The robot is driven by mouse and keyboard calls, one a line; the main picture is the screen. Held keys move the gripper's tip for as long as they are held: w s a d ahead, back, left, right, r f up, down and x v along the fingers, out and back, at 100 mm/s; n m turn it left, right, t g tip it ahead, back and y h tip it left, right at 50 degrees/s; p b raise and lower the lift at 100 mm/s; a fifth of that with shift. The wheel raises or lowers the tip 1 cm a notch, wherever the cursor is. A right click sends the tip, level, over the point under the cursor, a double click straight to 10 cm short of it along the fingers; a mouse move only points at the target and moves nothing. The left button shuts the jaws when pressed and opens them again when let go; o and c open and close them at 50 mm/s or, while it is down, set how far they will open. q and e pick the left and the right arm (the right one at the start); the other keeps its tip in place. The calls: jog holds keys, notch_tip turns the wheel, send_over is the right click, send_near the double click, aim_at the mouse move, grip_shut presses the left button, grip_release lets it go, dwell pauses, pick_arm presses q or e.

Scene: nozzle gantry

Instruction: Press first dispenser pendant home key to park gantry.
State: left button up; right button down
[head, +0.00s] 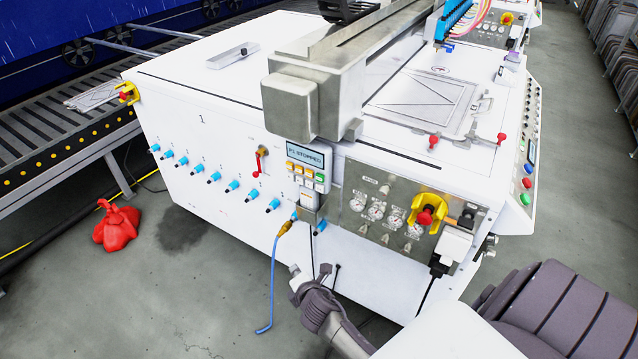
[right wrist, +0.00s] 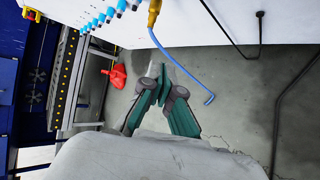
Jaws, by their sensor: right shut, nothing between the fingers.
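The first dispenser pendant (head: 305,167) hangs at the front corner of the white gantry machine. Its screen reads "P1 STOPPED". Below the screen are several small orange, white, green and red keys; their labels are too small to read, so I cannot tell which is home. The grey gantry beam (head: 345,62) crosses the machine top, its end block above the pendant. My right gripper (head: 300,281) is below the pendant, in front of the machine, apart from it. In the right wrist view its fingers (right wrist: 160,84) are shut and empty. My left gripper is out of view.
A blue hose (head: 270,295) hangs from a brass fitting left of my right gripper, and dark cables hang close by. A yellow-collared red knob (head: 425,216) and gauges sit right of the pendant. A red bundle (head: 117,226) lies on the floor near the roller conveyor (head: 60,135).

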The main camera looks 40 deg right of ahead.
aim_at(320, 178)
jog(key=w+d+r+n+t+h, duration=0.1)
jog(key=w+d+r+n+t, duration=0.1)
jog(key=r, duration=0.6)
jog(key=w+d+r+n+t+h+b, duration=0.1)
jog(key=w+d+r+n+h, duration=0.1)
jog(key=r, duration=0.7)
jog(key=shift+w+d+r+n+t, duration=0.2)
jog(key=shift+w+d+n+t, duration=0.25)
jog(key=shift+w, duration=0.55)
jog(key=shift+w+d, duration=0.55)
jog(key=shift+d, duration=0.8)
jog(key=shift+w+d, duration=0.6)
jog(key=shift+d, duration=0.7)
jog(key=shift+w+d, duration=0.55)
jog(key=shift+d, duration=0.8)
jog(key=shift+w+d, duration=0.15)
jog(key=shift+d, duration=0.2)
